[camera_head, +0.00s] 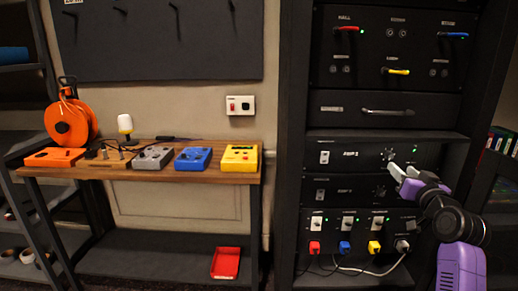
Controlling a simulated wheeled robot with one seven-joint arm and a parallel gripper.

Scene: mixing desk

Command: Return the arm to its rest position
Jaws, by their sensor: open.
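My gripper (402,172) is at the right of the head view, at the end of my black and purple arm. It is open and nothing shows between its pale fingers. It is in front of the upper amplifier unit (345,155) in the black rack, close to that unit's round knob (391,153). I cannot tell whether the fingertips touch the knob or the panel.
The black rack (296,150) holds plugs, switches and a drawer (340,108). A wooden desk (140,171) at left carries orange, grey, blue (193,158) and yellow (240,158) boxes and an orange cable reel (70,122). A red tray (226,263) lies on the low shelf.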

